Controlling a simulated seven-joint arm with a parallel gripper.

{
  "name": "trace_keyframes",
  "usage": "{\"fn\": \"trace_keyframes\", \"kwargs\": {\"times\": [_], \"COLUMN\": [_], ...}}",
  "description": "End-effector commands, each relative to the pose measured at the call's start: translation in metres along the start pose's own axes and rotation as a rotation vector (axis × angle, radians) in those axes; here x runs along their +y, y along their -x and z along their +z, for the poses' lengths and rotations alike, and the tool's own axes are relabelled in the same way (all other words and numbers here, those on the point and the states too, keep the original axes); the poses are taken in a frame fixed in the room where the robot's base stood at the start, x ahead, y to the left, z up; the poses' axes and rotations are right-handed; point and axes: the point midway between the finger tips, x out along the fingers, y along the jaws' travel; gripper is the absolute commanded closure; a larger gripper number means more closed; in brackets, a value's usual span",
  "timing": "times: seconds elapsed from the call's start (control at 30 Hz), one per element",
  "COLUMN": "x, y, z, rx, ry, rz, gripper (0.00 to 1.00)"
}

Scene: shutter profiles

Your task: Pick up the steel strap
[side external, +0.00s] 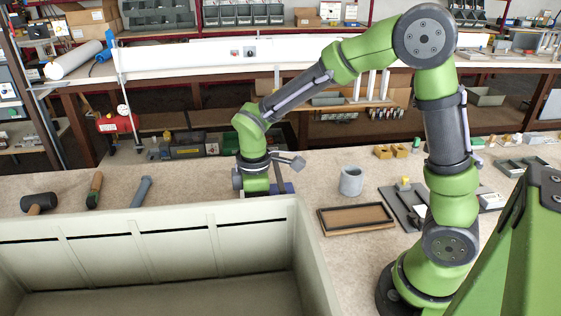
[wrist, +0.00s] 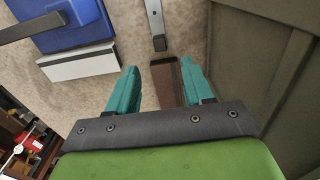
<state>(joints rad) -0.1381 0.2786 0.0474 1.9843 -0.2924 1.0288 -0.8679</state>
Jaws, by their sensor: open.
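In the side external view, the fingers are hidden behind the pale bin.
A blue object (wrist: 75,22) with a white edge and a dark bar lies left in the wrist view. The bin (side external: 150,240) has a tall wall close to my gripper. A mallet (side external: 40,202), a grey cup (side external: 351,181) and a shallow tray (side external: 356,219) stand on the table.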

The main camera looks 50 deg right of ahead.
Motion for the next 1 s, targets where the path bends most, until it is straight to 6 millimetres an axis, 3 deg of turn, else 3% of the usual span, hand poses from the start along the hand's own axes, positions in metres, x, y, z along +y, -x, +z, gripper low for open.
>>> {"fn": "trace_keyframes", "kwargs": {"times": [0.1, 0.37, 0.67, 1.0], "x": [0.000, 0.000, 0.000, 0.000], "y": [-0.023, -0.042, -0.084, -0.089], "z": [0.001, 0.000, -0.003, -0.004], "rx": [-0.004, -0.001, -0.002, 0.001], "ry": [0.000, 0.000, -0.001, -0.001], "rz": [-0.002, 0.000, -0.001, 0.001], "gripper": [0.49, 0.49, 0.49, 0.52]}}
